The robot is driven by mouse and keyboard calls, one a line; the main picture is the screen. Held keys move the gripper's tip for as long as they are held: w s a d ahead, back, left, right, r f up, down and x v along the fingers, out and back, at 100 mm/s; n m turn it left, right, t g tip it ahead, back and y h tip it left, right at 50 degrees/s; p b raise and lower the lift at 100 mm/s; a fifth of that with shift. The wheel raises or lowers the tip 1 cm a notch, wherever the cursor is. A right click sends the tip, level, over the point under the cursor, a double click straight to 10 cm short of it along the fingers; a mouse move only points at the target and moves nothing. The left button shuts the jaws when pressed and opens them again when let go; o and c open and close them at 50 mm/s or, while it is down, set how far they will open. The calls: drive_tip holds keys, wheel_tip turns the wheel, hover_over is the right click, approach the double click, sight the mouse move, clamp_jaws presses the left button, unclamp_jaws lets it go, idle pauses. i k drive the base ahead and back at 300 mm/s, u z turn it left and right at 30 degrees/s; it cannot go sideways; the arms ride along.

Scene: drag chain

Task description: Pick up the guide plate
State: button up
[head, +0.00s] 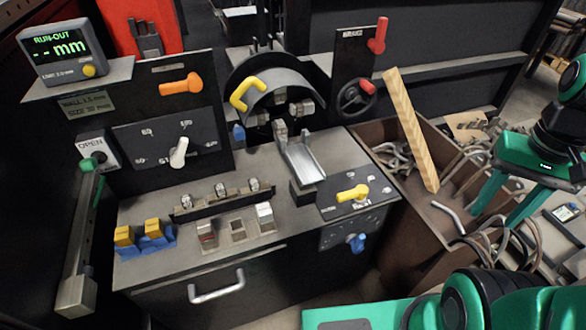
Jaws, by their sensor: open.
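I cannot tell for certain which piece is the guide plate. A grey metal channel (303,160) slopes down in front of the round machine head. Two small metal blocks, a left one (206,236) and a right one (265,217), stand on the bench top on either side of a square recess (237,229). Several small metal pieces (221,190) sit in a dark rack behind them. My gripper (495,217) is at the right, open, with its teal fingers pointing down over a bin of bent tubes, well away from the bench pieces.
A wooden plank (411,128) leans up out of the brown bin (385,225), between my gripper and the bench. Yellow (352,194), white (179,152) and orange (181,86) handles project from the machine. Blue-and-yellow blocks (145,236) stand at the left front.

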sight(255, 185)
drive_tip(key=u, duration=0.05)
drive_tip(key=k, duration=1.05)
drive_tip(key=z, duration=0.55)
drive_tip(key=i, duration=1)
drive_tip(key=u, duration=0.6)
drive_tip(key=i, duration=0.65)
drive_tip(key=u, duration=0.5)
